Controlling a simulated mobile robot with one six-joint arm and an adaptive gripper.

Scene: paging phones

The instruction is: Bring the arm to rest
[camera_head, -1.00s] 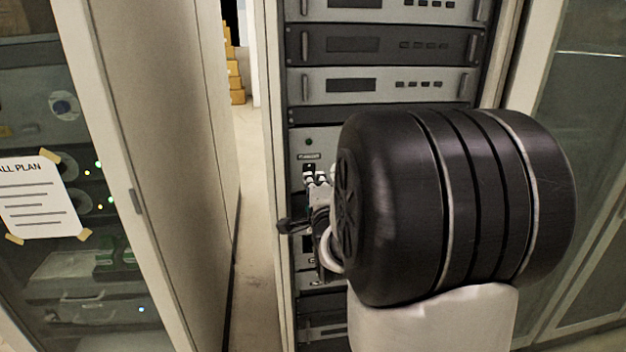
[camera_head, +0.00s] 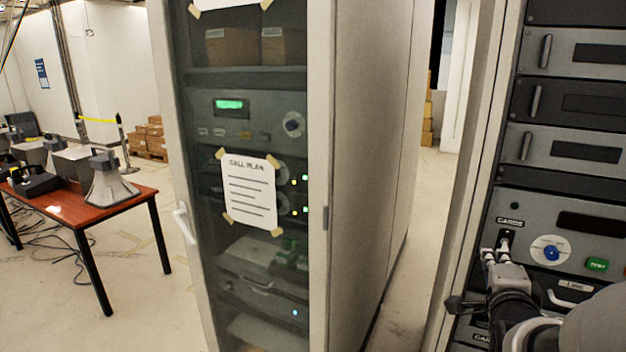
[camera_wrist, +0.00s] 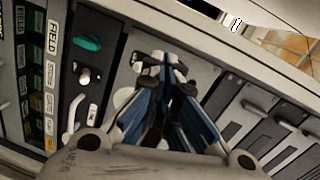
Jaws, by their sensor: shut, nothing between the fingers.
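My gripper (camera_head: 497,258) is at the right in the head view, close in front of the grey panel (camera_head: 535,213) of an equipment rack. Its fingers look closed together and empty, just below a small dark switch slot (camera_head: 505,240). I cannot tell whether they touch the panel. In the wrist view, my gripper's fingers (camera_wrist: 168,85) converge over the panel and hide part of it. Parts of my arm cover the lower right of the head view.
A glass-fronted cabinet (camera_head: 325,200) with a taped call plan sheet (camera_head: 249,190) stands left of the rack, with a narrow gap between. A red-brown table (camera_head: 125,206) with horn speakers (camera_head: 108,185) stands at far left. Open floor (camera_head: 150,300) lies between table and cabinet.

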